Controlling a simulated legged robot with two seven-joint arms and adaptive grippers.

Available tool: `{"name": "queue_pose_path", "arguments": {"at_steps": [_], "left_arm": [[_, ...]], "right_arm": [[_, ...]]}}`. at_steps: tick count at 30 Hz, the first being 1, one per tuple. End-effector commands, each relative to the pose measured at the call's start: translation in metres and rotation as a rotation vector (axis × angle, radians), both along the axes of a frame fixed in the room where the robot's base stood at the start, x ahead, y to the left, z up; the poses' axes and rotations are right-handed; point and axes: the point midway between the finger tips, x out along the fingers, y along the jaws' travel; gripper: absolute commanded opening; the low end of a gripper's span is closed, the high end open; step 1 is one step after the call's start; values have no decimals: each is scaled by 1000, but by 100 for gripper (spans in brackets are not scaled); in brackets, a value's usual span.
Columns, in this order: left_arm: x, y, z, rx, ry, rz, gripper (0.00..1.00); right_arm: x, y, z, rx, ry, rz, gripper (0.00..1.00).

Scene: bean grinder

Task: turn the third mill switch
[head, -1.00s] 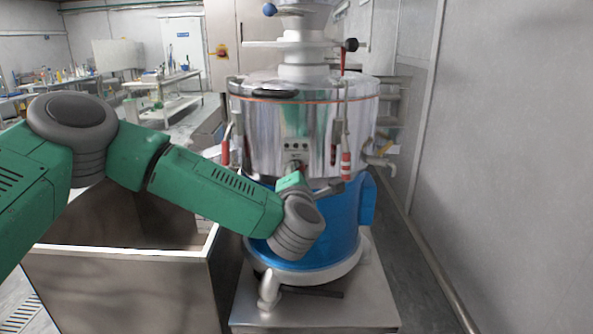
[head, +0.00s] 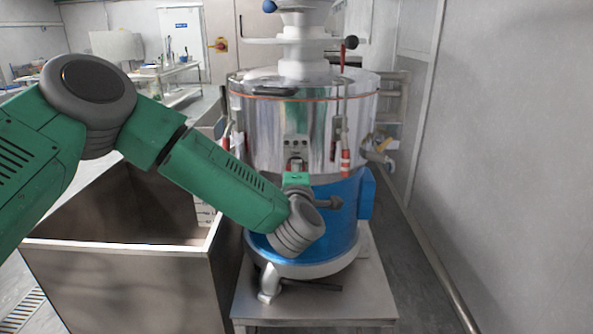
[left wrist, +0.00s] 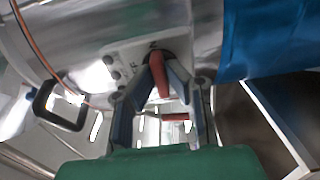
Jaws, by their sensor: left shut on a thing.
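The steel and blue mill (head: 262,125) stands in the middle of the head view. Its small switch panel (head: 295,142) is on the front of the steel drum and also shows tilted in the left wrist view (left wrist: 117,62). A red switch (left wrist: 158,76) sticks out from a dark round base at the end of the panel. My left gripper (head: 297,166) is at the lower edge of the panel. In the left wrist view its fingers (left wrist: 160,88) close around the red switch. My wrist hides part of the blue base in the head view. My right gripper is not in view.
A large open metal bin (head: 120,285) stands left of the mill, under my left arm. A red-striped lever (head: 345,160) hangs on the drum right of the panel. A metal platform (head: 345,300) carries the mill. A bare wall (head: 510,150) is at right.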

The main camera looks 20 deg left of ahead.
Motion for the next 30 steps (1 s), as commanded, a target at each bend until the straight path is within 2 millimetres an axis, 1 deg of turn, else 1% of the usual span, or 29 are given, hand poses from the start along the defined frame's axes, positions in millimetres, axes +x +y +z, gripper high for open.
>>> {"name": "queue_pose_path", "arguments": {"at_steps": [1, 9, 10, 11, 12, 20, 23, 26, 30], "left_arm": [[-1, -2, -5, 3, 11, -6, 0], [-1, -2, -6, 3, 14, -7, 0], [-1, -2, -6, 3, 14, -7, 15], [-1, -2, -6, 3, 14, -7, 25], [-1, -2, -6, 3, 14, -6, 31], [-2, -1, -2, 1, 6, -3, 31], [-5, -2, -2, 1, 6, -4, 31], [-15, -6, -2, 1, 6, -5, 31], [-42, -14, -3, 2, 8, -8, 31]], "right_arm": [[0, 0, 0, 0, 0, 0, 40], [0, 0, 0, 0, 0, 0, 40], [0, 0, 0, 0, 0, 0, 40], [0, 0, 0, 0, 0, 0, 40], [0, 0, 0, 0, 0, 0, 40], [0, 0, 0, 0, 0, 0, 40], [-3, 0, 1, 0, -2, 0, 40], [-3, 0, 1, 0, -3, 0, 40], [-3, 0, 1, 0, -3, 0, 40]]}}
